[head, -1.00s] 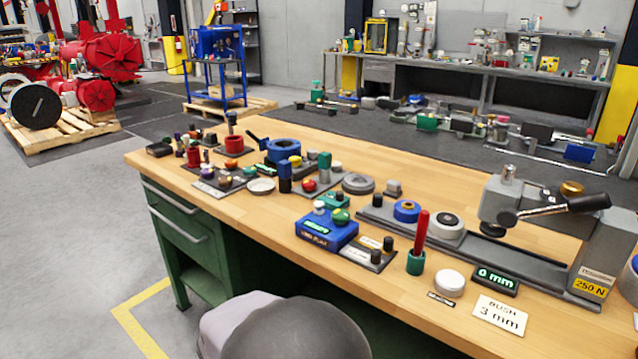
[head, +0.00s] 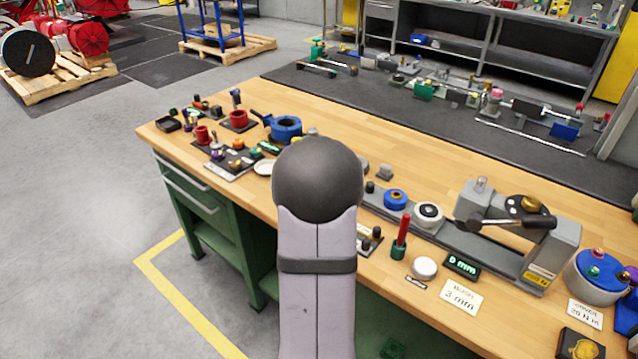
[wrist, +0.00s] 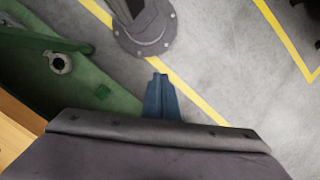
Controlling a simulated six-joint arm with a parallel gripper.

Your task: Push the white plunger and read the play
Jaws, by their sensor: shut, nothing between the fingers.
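A low white round button (head: 424,268) sits near the bench's front edge. I take it for the plunger. A small dark display (head: 462,265) reading what looks like 0 mm is to its right, and a white card (head: 460,296) marked 3 mm lies in front. My gripper (wrist: 160,77) shows in the wrist view as blue fingers, shut and empty, over the grey floor beside the green bench. In the head view my arm rises in the middle and hides the gripper. The gripper is apart from the button.
The wooden bench top (head: 330,118) carries several fixtures. A red-handled tool in a green holder (head: 399,252) stands just left of the button. A grey press with a lever (head: 540,240) stands behind it to the right. My arm hides part of the bench's middle.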

